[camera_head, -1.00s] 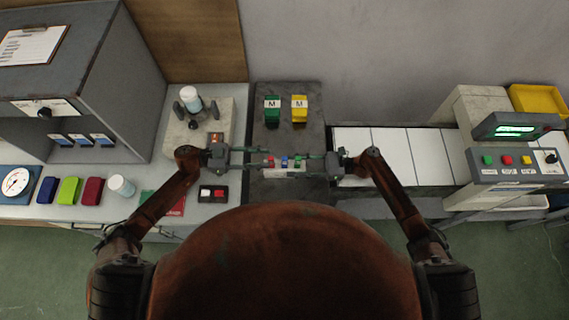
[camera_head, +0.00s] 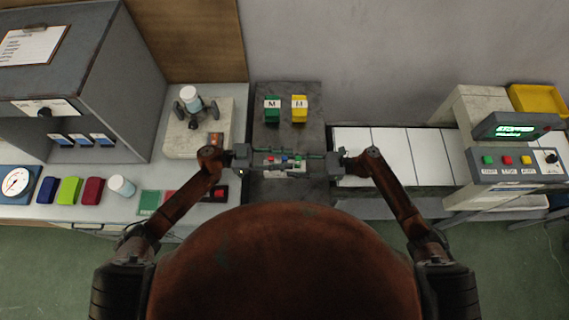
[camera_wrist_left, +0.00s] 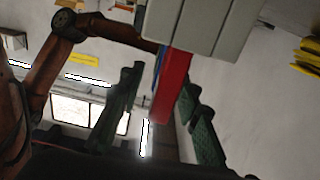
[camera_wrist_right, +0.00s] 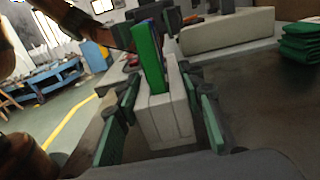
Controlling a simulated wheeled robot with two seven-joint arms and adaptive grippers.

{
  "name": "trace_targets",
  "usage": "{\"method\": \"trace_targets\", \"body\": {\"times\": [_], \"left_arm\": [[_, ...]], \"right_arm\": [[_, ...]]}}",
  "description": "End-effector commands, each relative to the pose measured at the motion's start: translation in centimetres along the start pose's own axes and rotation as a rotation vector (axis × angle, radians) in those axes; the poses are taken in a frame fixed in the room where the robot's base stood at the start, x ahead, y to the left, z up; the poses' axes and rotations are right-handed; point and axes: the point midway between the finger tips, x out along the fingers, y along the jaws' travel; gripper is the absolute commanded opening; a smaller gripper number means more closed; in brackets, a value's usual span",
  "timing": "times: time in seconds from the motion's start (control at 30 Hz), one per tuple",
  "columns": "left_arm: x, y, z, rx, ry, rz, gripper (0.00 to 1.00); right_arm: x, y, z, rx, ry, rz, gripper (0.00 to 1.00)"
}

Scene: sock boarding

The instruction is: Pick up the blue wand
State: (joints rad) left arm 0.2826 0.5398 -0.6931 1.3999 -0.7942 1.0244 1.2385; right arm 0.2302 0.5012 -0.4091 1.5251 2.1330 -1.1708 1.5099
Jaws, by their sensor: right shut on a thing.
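A small pale grey holder (camera_head: 284,173) carries a red, a blue (camera_head: 284,158) and a green wand, standing up in a row between my grippers. In the left wrist view the red wand (camera_wrist_left: 172,85) stands in front and hides most of the blue one; the pale holder (camera_wrist_left: 205,22) is above. My left gripper (camera_wrist_left: 158,108) is open, its green-padded fingers on either side of the red wand and apart from it. In the right wrist view the green wand (camera_wrist_right: 148,58) is nearest. My right gripper (camera_wrist_right: 160,130) has its fingers on both sides of the pale holder and is shut on it.
Green (camera_head: 272,110) and yellow (camera_head: 299,108) items marked M lie on the dark bench behind the holder. A stand with a white-capped jar (camera_head: 190,98) is at the back left. A control panel (camera_head: 515,163) and white panels (camera_head: 392,156) are at the right.

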Motion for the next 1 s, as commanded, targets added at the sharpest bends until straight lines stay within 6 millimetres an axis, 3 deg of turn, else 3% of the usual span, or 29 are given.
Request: {"method": "trace_targets", "body": {"times": [0.4, 0.8, 1.0], "left_arm": [[0.0, 0.0, 0.0, 0.000, 0.000, 0.000, 0.00], [0.0, 0.0, -0.2, 0.001, 0.000, 0.000, 0.00], [-0.1, 0.1, -2.7, 0.006, -0.001, 0.003, 0.00]], "right_arm": [[0.0, 0.0, -0.1, 0.000, 0.001, -0.001, 0.06], [0.0, 0.0, -0.1, 0.000, 0.001, -0.001, 0.06], [0.0, 0.0, -0.1, 0.000, 0.001, -0.001, 0.06]]}}
